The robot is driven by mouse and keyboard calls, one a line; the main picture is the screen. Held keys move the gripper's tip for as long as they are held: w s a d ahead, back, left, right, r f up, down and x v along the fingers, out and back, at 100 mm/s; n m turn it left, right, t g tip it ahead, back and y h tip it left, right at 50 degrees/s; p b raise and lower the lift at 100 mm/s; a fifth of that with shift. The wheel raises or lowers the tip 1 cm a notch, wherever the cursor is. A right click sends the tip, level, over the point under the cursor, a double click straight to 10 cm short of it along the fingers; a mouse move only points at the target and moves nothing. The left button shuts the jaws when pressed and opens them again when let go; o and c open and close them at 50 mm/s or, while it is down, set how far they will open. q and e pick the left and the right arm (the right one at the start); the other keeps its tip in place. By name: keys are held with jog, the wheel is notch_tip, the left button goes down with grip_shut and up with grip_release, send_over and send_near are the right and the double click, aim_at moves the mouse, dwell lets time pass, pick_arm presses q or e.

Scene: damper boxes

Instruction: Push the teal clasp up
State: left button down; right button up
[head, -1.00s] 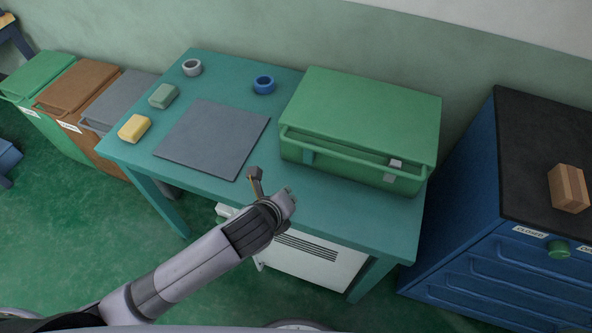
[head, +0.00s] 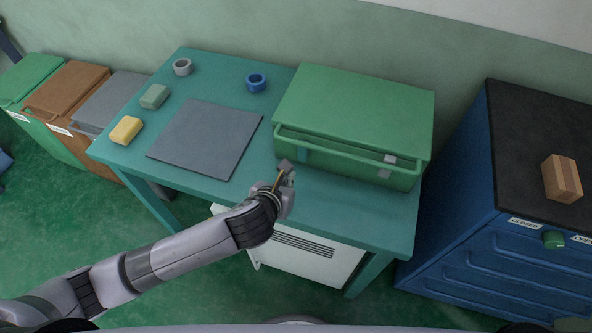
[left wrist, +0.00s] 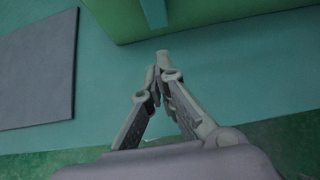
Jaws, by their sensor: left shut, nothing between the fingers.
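The green box (head: 350,108) stands at the right of the teal table, its lid down as far as I can see. The teal clasp (head: 303,154) is a small upright tab on the left part of the box's front. Its lower part shows at the top of the left wrist view (left wrist: 154,12). My left gripper (head: 284,168) is shut and empty in front of the box, just left of and below the clasp in the head view, apart from it. In the left wrist view, the closed fingertips (left wrist: 161,62) point toward the box front.
A bar handle runs along the box front, with a pale grey clasp (head: 389,159) at the right. A grey mat (head: 205,138) lies left of the box. A blue ring (head: 257,83) and a yellow block (head: 126,130) are on the table (head: 350,215).

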aim_at(299, 160)
pick_arm(q)
jog(key=x, duration=0.9)
notch_tip(299, 160, up, 4)
jog(key=p, duration=0.4)
jog(key=shift+f, duration=0.15)
dwell(0.3)
